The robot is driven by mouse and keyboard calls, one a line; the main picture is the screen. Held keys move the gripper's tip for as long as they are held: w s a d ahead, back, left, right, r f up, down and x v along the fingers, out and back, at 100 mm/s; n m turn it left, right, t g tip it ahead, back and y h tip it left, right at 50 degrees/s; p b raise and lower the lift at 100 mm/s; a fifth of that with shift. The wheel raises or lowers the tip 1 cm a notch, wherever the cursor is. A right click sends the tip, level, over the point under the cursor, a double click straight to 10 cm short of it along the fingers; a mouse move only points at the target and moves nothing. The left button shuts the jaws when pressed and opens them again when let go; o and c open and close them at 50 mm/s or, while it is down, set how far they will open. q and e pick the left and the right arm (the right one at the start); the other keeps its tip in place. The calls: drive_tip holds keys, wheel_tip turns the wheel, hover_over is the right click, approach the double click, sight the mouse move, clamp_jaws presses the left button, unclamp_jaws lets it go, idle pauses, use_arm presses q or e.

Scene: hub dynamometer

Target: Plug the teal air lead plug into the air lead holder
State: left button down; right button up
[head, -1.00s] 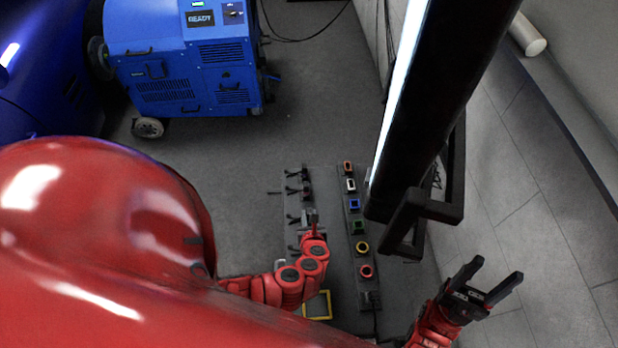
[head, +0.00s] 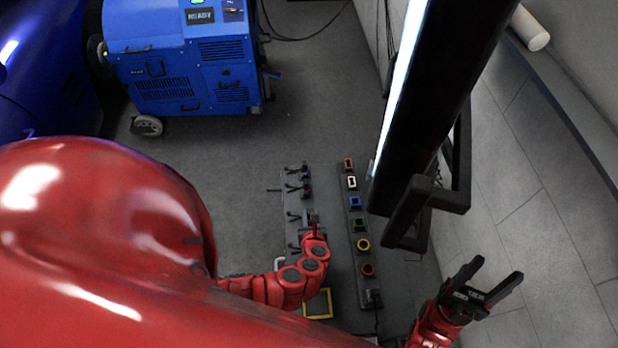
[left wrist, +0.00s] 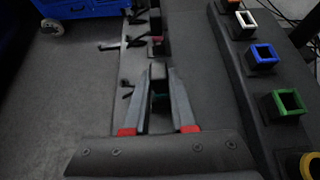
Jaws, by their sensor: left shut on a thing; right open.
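My left gripper (head: 312,216) is over the left dark strip on the floor. The right strip holds a row of coloured square and round sockets, including a green one (left wrist: 282,103) and a blue one (left wrist: 260,55). I cannot tell which piece is the air lead holder. My right gripper (head: 485,281) is open and empty at the lower right.
Black clips with levers (head: 305,188) stand on the left strip (head: 323,185). A tall dark panel with a bright edge (head: 430,100) leans over the right strip. A blue wheeled machine (head: 185,60) stands at the back left. Grey floor between is clear.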

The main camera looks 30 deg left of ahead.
use_arm(q)
drive_tip(key=shift+s+f, duration=0.35)
drive_tip(key=shift+f, duration=0.25)
drive_tip(key=c, duration=0.7)
unclamp_jaws()
drive_tip(key=shift+f, duration=0.1)
drive_tip(key=shift+o, duration=0.2)
drive_tip(key=shift+s+a, duration=0.1)
drive_tip(key=shift+s+d+r, duration=0.2)
drive_tip(key=shift+s+d, duration=0.2)
drive_tip(key=v, duration=0.3)
drive_tip(key=b+v, duration=0.1)
drive_tip(key=v, duration=0.6)
drive_tip(key=shift+d+r+b, duration=0.3)
drive_tip(key=shift+r+b, duration=0.1)
drive_tip(key=shift+r, duration=0.2)
drive_tip(key=shift+r+p+v, duration=0.25)
drive_tip(key=shift+p+v, duration=0.8)
drive_tip(key=shift+v, duration=1.75)
drive_tip(key=shift+w+a, duration=0.1)
